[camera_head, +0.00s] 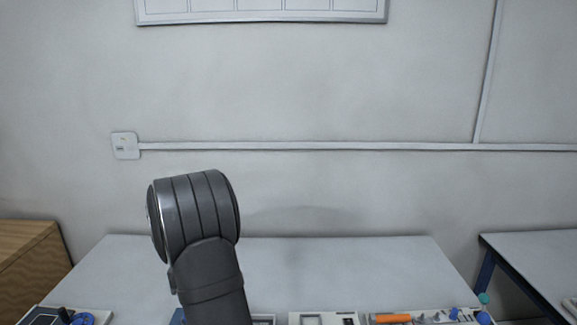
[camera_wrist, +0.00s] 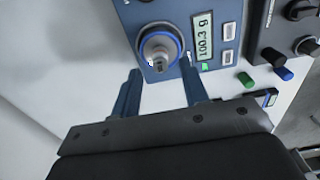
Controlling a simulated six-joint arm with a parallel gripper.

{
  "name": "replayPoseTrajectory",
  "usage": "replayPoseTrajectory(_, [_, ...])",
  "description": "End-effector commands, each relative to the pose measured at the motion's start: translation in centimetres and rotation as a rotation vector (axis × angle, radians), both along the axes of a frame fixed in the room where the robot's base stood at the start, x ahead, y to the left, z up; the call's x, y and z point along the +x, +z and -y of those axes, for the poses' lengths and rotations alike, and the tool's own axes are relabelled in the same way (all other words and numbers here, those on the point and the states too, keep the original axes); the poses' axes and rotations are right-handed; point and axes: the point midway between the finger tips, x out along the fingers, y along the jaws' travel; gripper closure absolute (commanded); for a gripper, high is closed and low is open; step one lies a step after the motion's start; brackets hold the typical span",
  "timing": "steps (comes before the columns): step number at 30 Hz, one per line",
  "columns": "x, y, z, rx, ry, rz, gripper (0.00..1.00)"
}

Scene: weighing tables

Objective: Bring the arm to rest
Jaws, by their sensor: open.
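My gripper (camera_wrist: 160,90) shows in the wrist view, its two blue fingers spread apart with nothing between them. Just beyond the fingertips is a blue weighing scale (camera_wrist: 184,52), with a small round metallic item on its pan (camera_wrist: 158,46). The scale's display reads about 100.3 g. In the head view my dark arm (camera_head: 205,240) rises from the bottom edge in front of the table; the gripper itself is not visible there.
A pale table (camera_head: 340,265) has several items along its near edge, including an orange one (camera_head: 392,318). A second table (camera_head: 540,262) stands at right and a wooden cabinet (camera_head: 30,262) at left. Green and blue knobs (camera_wrist: 264,76) are right of the scale. The table's middle is bare.

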Motion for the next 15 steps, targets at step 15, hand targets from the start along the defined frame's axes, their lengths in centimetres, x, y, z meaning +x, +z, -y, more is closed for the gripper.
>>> replayPoseTrajectory(15, [0.1, 0.9, 0.0, 0.002, 0.000, 0.004, 0.59])
